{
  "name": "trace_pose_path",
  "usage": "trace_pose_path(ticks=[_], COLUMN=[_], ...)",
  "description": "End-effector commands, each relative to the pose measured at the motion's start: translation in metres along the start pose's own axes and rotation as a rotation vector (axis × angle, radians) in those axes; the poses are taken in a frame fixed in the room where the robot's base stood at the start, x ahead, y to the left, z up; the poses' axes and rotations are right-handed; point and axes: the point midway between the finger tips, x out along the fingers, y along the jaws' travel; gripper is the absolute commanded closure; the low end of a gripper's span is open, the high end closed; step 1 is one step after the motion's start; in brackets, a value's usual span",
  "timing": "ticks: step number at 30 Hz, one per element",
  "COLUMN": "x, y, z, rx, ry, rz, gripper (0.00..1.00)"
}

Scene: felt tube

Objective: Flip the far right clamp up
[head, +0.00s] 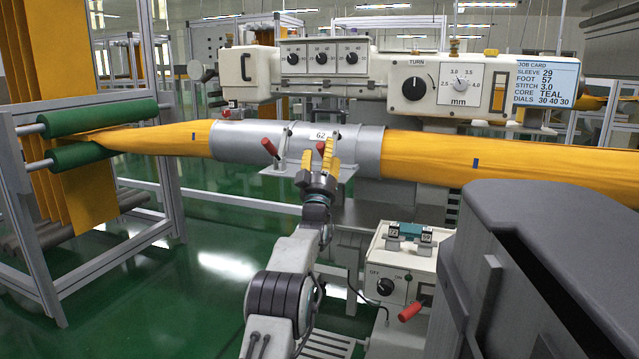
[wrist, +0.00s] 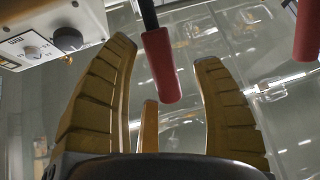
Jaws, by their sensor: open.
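The right clamp has a red handle (head: 321,146) on a dark lever, on the front of the grey metal sleeve (head: 240,139). Its handle slants down and outward from the sleeve. My gripper (head: 320,157) is open, with its yellow fingers on either side of this handle. In the wrist view the red grip (wrist: 162,66) lies between the open fingers (wrist: 165,50), with a visible gap on each side. The left clamp's red handle (head: 270,147) also slants down, and a second red handle shows at the wrist view's right edge (wrist: 307,30).
Yellow felt (head: 500,162) runs through the sleeve from green rollers (head: 85,155). A dial housing (head: 350,73) hangs above. A control box (head: 392,268) with a red-handled lever (head: 412,308) stands low right of my arm. A job card (head: 547,82) is at upper right.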

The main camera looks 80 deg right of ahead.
Motion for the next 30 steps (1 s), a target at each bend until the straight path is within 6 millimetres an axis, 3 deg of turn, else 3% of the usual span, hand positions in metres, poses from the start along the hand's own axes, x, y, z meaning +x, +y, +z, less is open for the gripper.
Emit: trace_pose_path(ticks=[30], x=[-0.098], y=[-0.001], z=[0.000], rx=[0.001], ry=[0.000], rz=[-0.001], gripper=[0.40])
